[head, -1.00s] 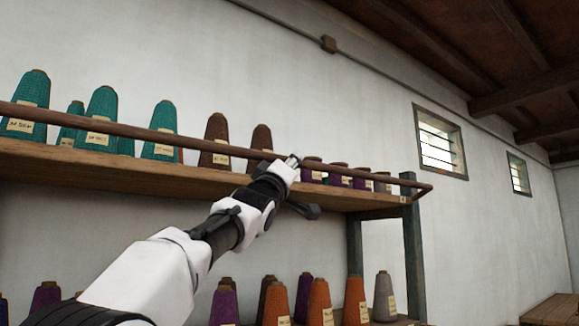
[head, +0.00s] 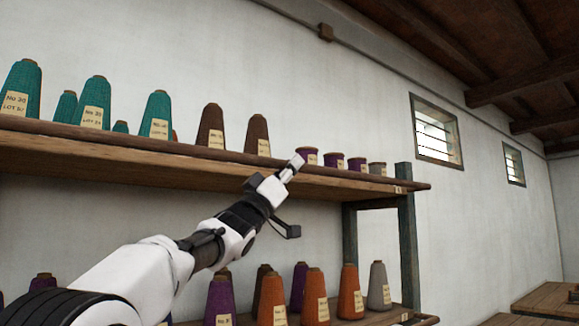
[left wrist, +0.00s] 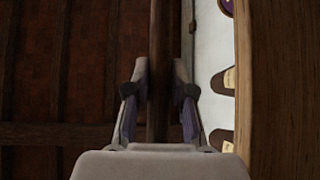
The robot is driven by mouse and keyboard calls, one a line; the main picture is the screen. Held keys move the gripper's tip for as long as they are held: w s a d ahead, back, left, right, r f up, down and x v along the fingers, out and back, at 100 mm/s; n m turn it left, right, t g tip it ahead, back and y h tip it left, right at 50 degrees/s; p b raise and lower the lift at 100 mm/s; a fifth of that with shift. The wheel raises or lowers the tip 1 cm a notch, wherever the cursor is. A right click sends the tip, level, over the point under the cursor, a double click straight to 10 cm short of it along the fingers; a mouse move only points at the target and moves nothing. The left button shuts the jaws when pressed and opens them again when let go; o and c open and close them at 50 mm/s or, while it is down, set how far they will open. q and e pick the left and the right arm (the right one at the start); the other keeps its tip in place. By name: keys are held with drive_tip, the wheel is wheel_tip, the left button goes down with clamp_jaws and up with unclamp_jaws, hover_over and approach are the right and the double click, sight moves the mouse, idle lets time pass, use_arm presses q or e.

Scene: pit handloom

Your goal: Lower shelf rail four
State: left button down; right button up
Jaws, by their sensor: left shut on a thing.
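The shelf rail (head: 360,177), a long dark brown rod, runs along the front edge of the upper shelf (head: 100,154), low against the feet of the yarn cones. My left gripper (head: 296,163) is at the rail, right of the two brown cones. In the left wrist view the rail (left wrist: 158,60) passes between the two fingers of my left gripper (left wrist: 159,95), which is shut on it. The exact contact is dark and hard to see. My right gripper is in no view.
Teal cones (head: 95,103), brown cones (head: 257,134) and small purple cones (head: 333,161) stand on the upper shelf behind the rail. Orange cones (head: 315,297), purple ones and a grey one stand on the lower shelf. A post (head: 406,240) holds the right end.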

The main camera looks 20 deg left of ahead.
use_arm(q)
drive_tip(key=c, duration=1)
unclamp_jaws()
drive_tip(key=shift+w+f, duration=0.1)
drive_tip(key=shift+w+d, duration=0.1)
drive_tip(key=shift+s+a+f, duration=0.2)
drive_tip(key=shift+s, duration=0.1)
drive_tip(key=v, duration=1.1)
drive_tip(key=shift+f, duration=0.2)
